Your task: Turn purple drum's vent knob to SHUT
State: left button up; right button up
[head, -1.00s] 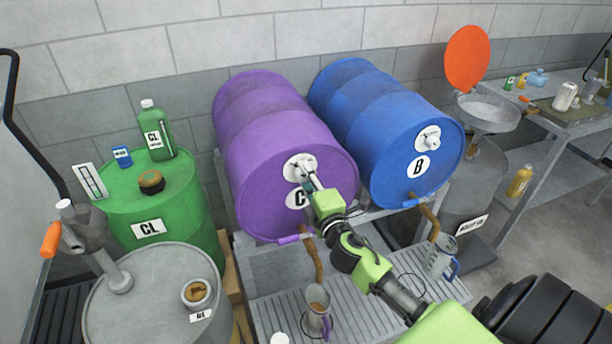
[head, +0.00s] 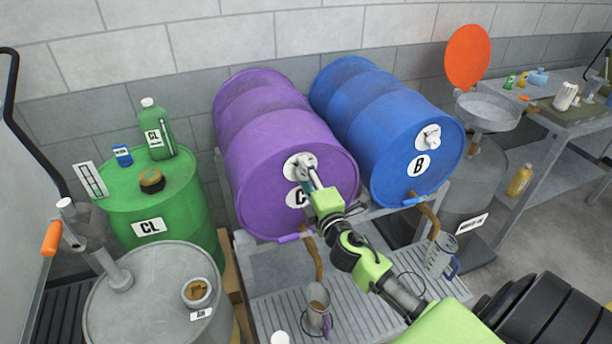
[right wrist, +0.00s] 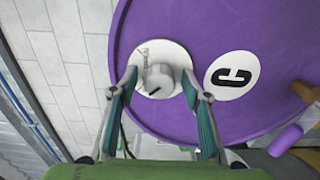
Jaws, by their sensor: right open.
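The purple drum (head: 270,150) lies on its side on a rack, its C-labelled face toward me. Its vent knob (right wrist: 158,80) is a pale grey knob with a dark pointer mark, on a round white dial plate (right wrist: 150,57). The lettering on the plate is too small to read surely. My right gripper (right wrist: 160,82) is open, with one finger on each side of the knob in the right wrist view; I cannot tell if either touches it. In the head view the right gripper (head: 312,178) is at the drum face and partly covers the C label. My left gripper is not in view.
A blue drum (head: 375,120) marked B lies just right of the purple one. A purple tap handle (head: 290,239) sits below the purple drum's face, above a jug (head: 317,305) on the slatted tray. A green drum (head: 185,215) stands at left.

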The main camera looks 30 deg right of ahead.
jog(key=shift+s, duration=0.15)
jog(key=shift+s+a+f, duration=0.1)
jog(key=shift+s, duration=0.2)
jog(key=v, duration=1.1)
jog(key=shift+a, duration=0.1)
